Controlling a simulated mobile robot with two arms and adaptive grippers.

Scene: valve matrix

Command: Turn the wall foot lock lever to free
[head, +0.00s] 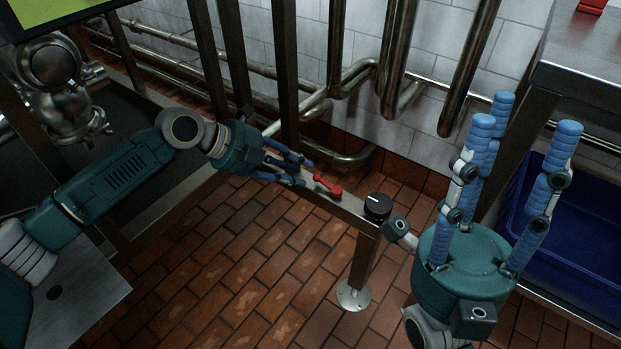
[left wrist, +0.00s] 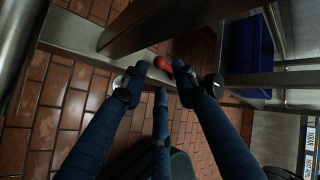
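The red lever (head: 328,187) sits on top of a low steel rail, beside a black round knob (head: 377,206) with a white pointer mark. My left gripper (head: 305,168) is just left of the lever, its blue fingers spread and pointing at it, with a small gap that looks clear of contact. In the left wrist view the lever (left wrist: 163,63) shows beyond and between the fingertips, and the knob (left wrist: 213,83) lies to its right, partly behind a finger. My right gripper (head: 522,125) is open and empty, fingers up, at the right.
Dark upright posts (head: 284,70) stand close behind my left gripper. Steel pipes (head: 400,60) run along the tiled wall. A blue crate (head: 565,250) sits under a steel table (head: 590,65) at the right. The brick floor (head: 240,270) in front is clear.

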